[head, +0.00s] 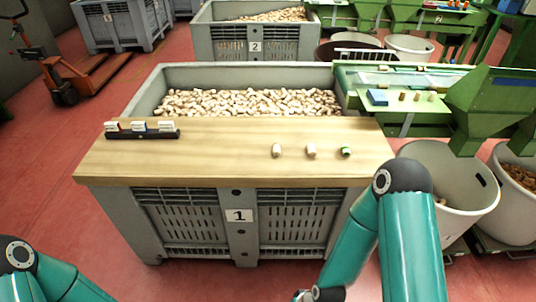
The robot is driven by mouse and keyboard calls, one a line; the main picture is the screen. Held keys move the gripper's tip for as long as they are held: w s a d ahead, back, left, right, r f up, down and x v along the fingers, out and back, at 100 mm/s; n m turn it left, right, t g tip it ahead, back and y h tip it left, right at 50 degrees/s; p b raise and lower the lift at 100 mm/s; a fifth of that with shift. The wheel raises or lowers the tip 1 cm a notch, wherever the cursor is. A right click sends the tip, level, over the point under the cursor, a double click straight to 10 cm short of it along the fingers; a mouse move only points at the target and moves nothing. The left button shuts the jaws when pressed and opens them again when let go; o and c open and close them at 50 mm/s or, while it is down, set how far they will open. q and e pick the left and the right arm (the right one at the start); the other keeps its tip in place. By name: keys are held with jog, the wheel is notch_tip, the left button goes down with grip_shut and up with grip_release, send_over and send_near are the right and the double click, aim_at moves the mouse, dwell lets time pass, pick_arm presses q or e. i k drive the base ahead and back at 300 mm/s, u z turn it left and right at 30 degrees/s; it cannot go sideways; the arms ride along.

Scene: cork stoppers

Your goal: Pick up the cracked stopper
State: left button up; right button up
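Three stoppers stand apart in a row on the right half of the wooden board: a left one (276,150), a middle one (311,150) and a right one (346,152). The left and middle ones look pale; the right one has a green and dark patch. They are too small for me to tell which is cracked. My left gripper is out of view; only part of that arm shows at the lower left. My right arm bends down in front of the board's right end, and its gripper is below the picture.
The wooden board (225,160) lies across the front of a grey bin (165,82) full of stoppers. A black holder (142,134) with small blocks sits at its left. A white tub (480,195) and green machinery (485,100) stand right. The board's middle is clear.

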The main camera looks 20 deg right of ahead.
aim_at(276, 146)
jog(key=z, duration=0.1)
jog(key=i, duration=0.95)
jog(key=u, duration=0.15)
jog(key=k, duration=0.9)
jog(key=z, duration=0.15)
jog(key=i, duration=0.85)
jog(key=u, duration=0.1)
